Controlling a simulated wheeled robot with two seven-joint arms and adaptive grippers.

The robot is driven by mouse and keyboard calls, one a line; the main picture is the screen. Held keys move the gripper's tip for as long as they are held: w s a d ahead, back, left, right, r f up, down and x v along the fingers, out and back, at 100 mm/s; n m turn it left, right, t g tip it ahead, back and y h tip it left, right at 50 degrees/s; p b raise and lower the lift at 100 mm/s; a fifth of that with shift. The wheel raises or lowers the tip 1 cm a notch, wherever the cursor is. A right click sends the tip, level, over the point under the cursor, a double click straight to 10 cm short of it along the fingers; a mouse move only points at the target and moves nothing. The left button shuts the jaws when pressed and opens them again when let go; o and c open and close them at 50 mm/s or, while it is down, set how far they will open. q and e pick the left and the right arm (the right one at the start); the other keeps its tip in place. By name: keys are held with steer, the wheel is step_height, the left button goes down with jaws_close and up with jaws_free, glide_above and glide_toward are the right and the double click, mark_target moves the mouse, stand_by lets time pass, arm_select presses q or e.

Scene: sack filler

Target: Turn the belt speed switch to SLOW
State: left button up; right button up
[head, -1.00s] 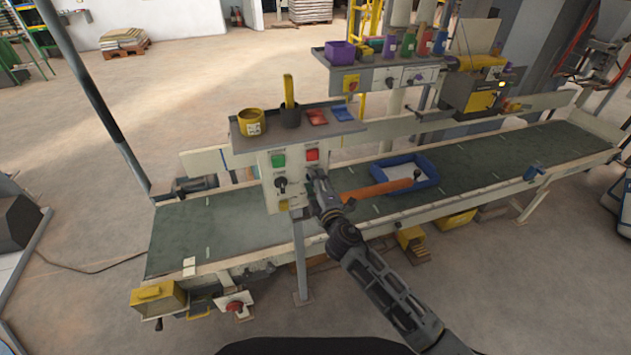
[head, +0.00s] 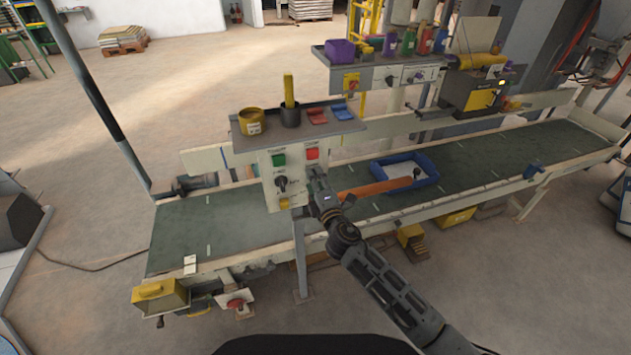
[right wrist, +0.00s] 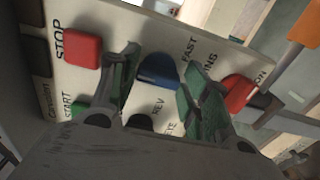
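The control panel (head: 266,190) faces me at the left of the machine. In the right wrist view a blue knob (right wrist: 157,72) sits on it near a FAST label, the only speed word I can read; no SLOW label is legible. My right gripper (head: 314,174) is at the panel's right side. In the right wrist view its two green-padded fingers (right wrist: 159,62) are spread, one on each side of the blue knob; I cannot tell whether they touch it. The head view hides the knob behind the gripper. My left gripper is not in view.
A red STOP button (right wrist: 83,48) and green START button (right wrist: 75,108) lie left of the fingers. A black knob (right wrist: 139,122) marked REV is just below. A red knob (right wrist: 238,92) is close on the right. The conveyor belt (head: 220,230) runs beneath, carrying a blue tray (head: 428,168).

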steer(key=shift+o, duration=0.9)
steer(key=shift+s+d, duration=0.1)
steer(key=shift+s, duration=0.05)
steer(key=v, duration=1.1)
steer(key=shift+s, duration=0.3)
steer(key=shift+d+r, duration=0.1)
stand_by(0.4)
